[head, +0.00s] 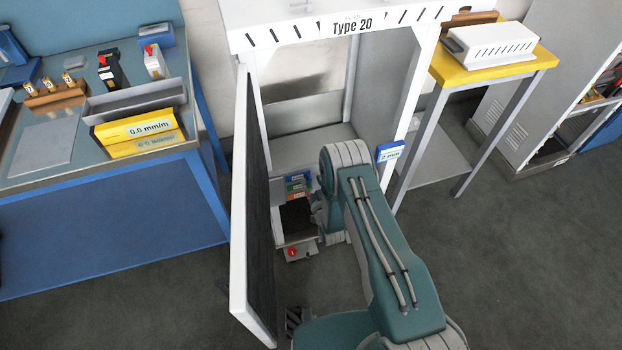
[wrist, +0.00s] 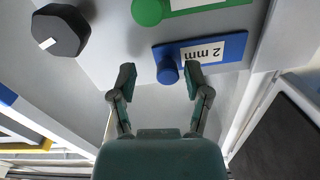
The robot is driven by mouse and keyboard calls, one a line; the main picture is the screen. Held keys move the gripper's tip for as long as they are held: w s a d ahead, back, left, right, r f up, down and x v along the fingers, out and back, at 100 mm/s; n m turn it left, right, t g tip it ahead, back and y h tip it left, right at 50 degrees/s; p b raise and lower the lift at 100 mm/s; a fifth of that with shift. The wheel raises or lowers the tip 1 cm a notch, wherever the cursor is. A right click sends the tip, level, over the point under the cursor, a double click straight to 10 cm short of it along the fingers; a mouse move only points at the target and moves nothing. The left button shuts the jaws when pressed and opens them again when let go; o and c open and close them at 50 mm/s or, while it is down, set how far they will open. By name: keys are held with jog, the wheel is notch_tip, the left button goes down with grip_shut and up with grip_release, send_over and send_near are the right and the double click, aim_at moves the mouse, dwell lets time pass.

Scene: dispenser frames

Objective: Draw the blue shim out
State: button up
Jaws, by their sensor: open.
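The blue shim (wrist: 205,52) shows in the wrist view as a blue plate with a round blue knob and a white "2 mm" label, upside down in the picture. My gripper (wrist: 160,79) is open, with one fingertip on each side of the blue knob. The right fingertip overlaps the plate near the label; I cannot tell whether it touches. In the head view a small blue strip (head: 294,178) shows inside the frame among coloured labels. My arm hides most of the gripper there.
A green shim (wrist: 150,10) with its own knob lies beside the blue one. A black knob (wrist: 61,30) stands to the left. In the head view, the white frame (head: 410,100) has an open dark door (head: 262,200) on the left. A blue "2 mm" tag (head: 390,152) is on its right post.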

jog(key=v, duration=1)
jog(key=shift+s+d, duration=0.15)
jog(key=shift+s, duration=0.2)
